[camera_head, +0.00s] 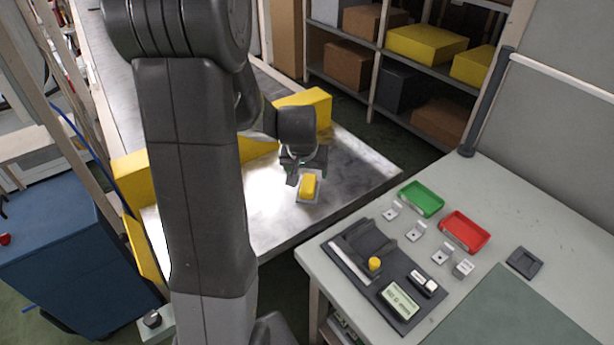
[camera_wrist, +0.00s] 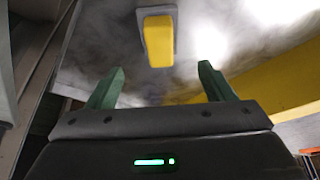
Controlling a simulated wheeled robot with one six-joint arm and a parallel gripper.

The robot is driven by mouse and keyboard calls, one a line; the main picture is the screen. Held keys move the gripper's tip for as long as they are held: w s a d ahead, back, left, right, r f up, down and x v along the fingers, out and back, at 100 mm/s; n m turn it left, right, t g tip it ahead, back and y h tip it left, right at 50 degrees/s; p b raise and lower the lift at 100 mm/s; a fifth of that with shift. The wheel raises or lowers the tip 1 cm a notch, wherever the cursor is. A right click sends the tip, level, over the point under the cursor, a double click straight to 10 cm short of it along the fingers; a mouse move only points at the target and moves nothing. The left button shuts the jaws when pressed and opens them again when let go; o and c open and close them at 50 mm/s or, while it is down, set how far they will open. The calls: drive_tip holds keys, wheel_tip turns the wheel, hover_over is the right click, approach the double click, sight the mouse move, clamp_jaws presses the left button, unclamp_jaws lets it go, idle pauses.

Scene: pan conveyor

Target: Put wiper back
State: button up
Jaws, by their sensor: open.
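A small yellow block with a pale grey border or base under it, which looks like the wiper (camera_head: 308,185), lies on the metal conveyor (camera_head: 352,182) near its front edge. It also shows in the wrist view (camera_wrist: 158,42) at top centre, just beyond the fingertips. My gripper (camera_head: 306,168) is over the conveyor right by the yellow block. In the wrist view my gripper (camera_wrist: 161,70) has its two green fingers apart, with nothing between them. Whether the pale part is the wiper's own base or a separate holder, I cannot tell.
Yellow guide bars (camera_head: 305,103) stand on the conveyor behind my gripper. At right, a workbench (camera_head: 480,190) holds a green tray (camera_head: 422,199), a red tray (camera_head: 465,231), several small metal blocks, a dark fixture (camera_head: 350,268) and a dark square holder (camera_head: 525,262). Shelves with boxes stand behind.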

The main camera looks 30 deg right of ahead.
drive_tip(key=shift+v, duration=1.55)
